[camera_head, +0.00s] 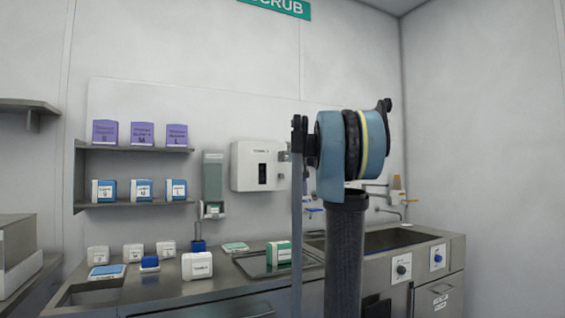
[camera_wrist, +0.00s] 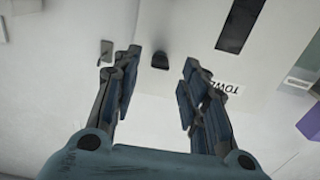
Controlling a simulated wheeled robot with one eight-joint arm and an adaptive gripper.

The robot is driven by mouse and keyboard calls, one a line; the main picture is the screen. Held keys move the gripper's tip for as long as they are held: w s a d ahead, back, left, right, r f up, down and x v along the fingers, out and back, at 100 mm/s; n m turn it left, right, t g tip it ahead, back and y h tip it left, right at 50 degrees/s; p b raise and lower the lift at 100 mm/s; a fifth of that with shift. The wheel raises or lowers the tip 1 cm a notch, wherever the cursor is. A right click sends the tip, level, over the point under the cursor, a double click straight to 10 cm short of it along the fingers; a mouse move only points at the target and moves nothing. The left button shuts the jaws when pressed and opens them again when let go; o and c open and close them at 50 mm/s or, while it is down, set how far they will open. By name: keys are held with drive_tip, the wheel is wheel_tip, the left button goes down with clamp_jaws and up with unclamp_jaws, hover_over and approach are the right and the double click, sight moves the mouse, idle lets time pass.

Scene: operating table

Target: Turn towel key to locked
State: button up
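The towel dispenser (camera_head: 258,165) is a white wall box with a dark window and a towel label, left of my arm in the head view. Its white front (camera_wrist: 185,30) shows upside down in the wrist view. A small dark knob-like piece (camera_wrist: 160,62), which looks like the towel key, stands on that front. My gripper (camera_wrist: 162,70) is open, with one finger on each side of this piece in the picture. Gaps show on both sides, and I see no contact. The depth between fingertips and key is unclear. My arm hides the gripper in the head view.
A small grey fitting (camera_wrist: 106,50) is near the left finger. A grey dispenser (camera_head: 213,176) hangs left of the towel box. Shelves (camera_head: 135,148) hold several boxes. The steel counter (camera_head: 225,284) below carries several small containers, with a sink (camera_head: 385,239) at right.

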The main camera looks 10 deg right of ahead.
drive_tip(key=shift+x, duration=2.1)
clamp_jaws()
